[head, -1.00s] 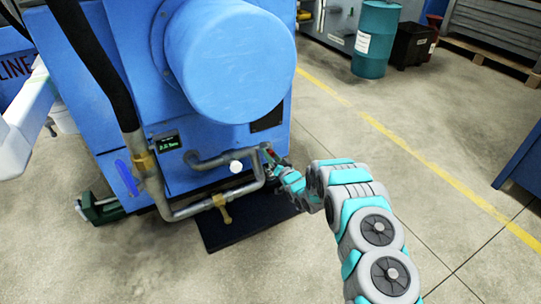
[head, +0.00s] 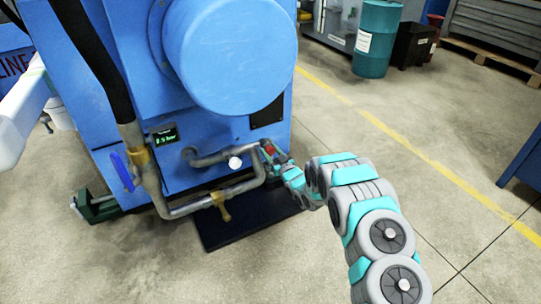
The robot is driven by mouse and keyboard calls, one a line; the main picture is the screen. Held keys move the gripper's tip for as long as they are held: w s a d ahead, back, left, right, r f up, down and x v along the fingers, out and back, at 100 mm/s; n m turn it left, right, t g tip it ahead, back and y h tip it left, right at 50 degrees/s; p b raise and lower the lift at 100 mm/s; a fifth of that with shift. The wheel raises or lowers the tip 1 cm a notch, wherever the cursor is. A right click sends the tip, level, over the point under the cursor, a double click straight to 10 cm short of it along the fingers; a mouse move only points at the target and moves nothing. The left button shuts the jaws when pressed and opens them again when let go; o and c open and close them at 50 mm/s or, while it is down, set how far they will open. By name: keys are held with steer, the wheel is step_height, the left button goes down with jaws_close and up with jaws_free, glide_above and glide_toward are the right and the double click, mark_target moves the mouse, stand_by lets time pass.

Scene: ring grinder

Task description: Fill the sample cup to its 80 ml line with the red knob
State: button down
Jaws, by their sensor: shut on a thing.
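The red knob (head: 268,149) sits at the right end of the pipework, low on the front of the blue machine. My gripper (head: 273,156) is at the knob, shut on it, with my arm reaching in from the lower right. The fingers are small in view and partly hidden by my wrist. I cannot make out the sample cup or its 80 ml line. A small green-lit display (head: 165,136) on the machine appears to give a reading in bar.
A dark mat (head: 245,225) is below. Open floor lies to the right, with a teal drum (head: 377,40) farther back.

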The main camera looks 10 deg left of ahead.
steer(key=n+b, duration=0.3)
steer(key=n, duration=0.1)
steer(key=shift+f+n+b, duration=0.15)
steer(key=shift+n+b, duration=0.6)
steer(key=shift+n, duration=0.15)
steer(key=shift+a, duration=0.1)
steer(key=shift+c, duration=1.4)
jaws_free()
steer(key=shift+r, duration=0.2)
